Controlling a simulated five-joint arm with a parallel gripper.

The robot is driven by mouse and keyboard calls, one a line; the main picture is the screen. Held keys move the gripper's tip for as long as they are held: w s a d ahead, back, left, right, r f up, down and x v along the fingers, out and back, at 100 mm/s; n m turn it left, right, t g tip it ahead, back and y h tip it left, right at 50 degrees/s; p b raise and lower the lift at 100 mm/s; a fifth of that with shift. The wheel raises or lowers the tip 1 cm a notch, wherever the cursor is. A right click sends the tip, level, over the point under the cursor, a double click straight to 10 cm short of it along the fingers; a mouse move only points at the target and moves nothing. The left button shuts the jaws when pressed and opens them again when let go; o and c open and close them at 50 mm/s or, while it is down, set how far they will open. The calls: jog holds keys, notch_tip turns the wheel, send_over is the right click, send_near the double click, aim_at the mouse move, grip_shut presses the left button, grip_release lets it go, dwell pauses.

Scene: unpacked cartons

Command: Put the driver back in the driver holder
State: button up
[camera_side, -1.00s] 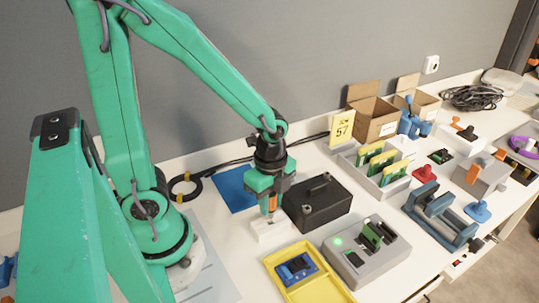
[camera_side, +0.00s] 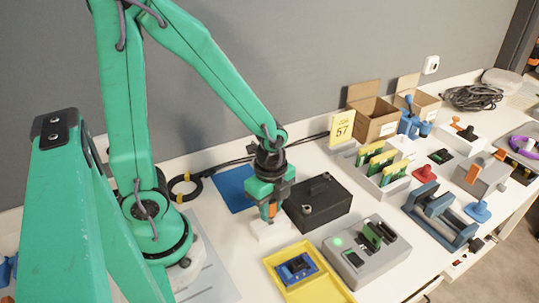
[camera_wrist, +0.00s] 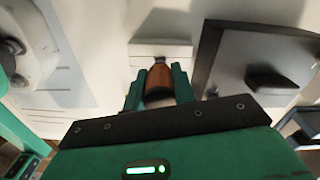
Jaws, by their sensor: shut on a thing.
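The driver (camera_side: 267,212) has an orange handle and stands upright between the fingers of my gripper (camera_side: 271,205), which is shut on it. The driver holder (camera_side: 270,232), a small white block, is directly below. The lower end of the handle is at or just above the holder's top, and the shaft is not visible. In the wrist view the orange-brown handle (camera_wrist: 160,76) sits between the green fingers, with the white block (camera_wrist: 160,51) just beyond it. I cannot tell whether the handle touches the holder.
A black box (camera_side: 318,203) stands close to the right of the holder. A yellow tray (camera_side: 318,287) with a blue part lies in front, beside a grey fixture (camera_side: 366,262) with a green light. A blue mat (camera_side: 235,190) lies behind left.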

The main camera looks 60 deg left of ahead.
jog(key=shift+f, duration=0.8)
jog(key=o, duration=1.1)
jog(key=shift+r, duration=0.15)
jog(key=shift+r, duration=3.75)
jog(key=shift+a+r+n, duration=0.1)
jog(key=shift+r+n, duration=0.4)
jog(key=shift+r, duration=0.05)
notch_tip(320, 180, up, 12)
jog(key=s+a+n+t, duration=0.2)
jog(key=n+t, duration=0.3)
jog(key=n, duration=0.9)
jog(key=shift+s+a+t, duration=0.3)
jog(key=shift+a, duration=0.1)
